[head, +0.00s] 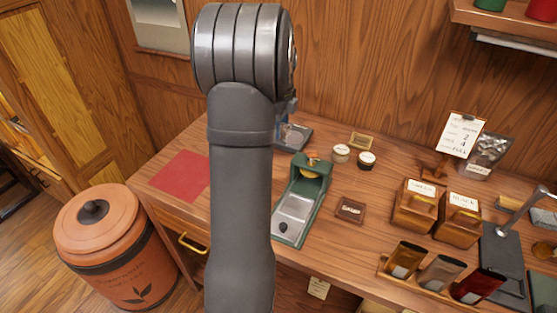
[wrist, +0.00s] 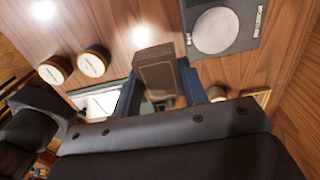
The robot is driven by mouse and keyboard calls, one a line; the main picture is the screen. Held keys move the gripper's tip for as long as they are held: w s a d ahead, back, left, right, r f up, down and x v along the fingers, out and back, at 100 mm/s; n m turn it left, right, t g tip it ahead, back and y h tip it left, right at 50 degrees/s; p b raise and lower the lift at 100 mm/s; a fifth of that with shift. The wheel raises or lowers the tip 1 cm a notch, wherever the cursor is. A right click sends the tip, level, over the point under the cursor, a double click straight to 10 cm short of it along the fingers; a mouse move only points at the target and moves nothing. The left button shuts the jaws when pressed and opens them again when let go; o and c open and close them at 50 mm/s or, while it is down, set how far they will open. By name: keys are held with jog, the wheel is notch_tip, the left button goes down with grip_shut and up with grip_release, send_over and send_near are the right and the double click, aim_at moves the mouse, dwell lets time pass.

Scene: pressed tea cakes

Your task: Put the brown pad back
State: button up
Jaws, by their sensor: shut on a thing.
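In the wrist view my gripper (wrist: 160,88) has its two dark blue fingers closed on the brown pad (wrist: 158,72), a small dark-brown block with a paler outline on its face. The pad is held above the wooden counter, beside a dark scale (wrist: 246,30) with a round pale plate. In the head view my arm hides the pad and most of the gripper. A small brass tray (head: 361,140) lies at the back of the counter.
Two small jars (head: 340,153) (head: 366,159) stand near the brass tray. A green device (head: 317,190) with a metal tray and a brown labelled plaque (head: 350,208) lie in front. Wooden boxes (head: 414,206) and several tins (head: 440,271) fill the right. A red mat (head: 180,175) lies left.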

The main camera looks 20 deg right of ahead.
jog(key=s+a+f, duration=0.1)
jog(key=f, duration=0.3)
jog(key=s+a+f, duration=0.1)
jog(key=f, duration=0.1)
jog(key=shift+s+a, duration=0.35)
jog(key=shift+f, duration=2.25)
jog(key=shift+f, duration=0.1)
jog(key=o, duration=0.5)
jog(key=shift+f, duration=0.1)
jog(key=o, duration=0.4)
jog(key=shift+o, duration=0.2)
notch_tip(320, 180, up, 12)
jog(key=shift+r, duration=0.2)
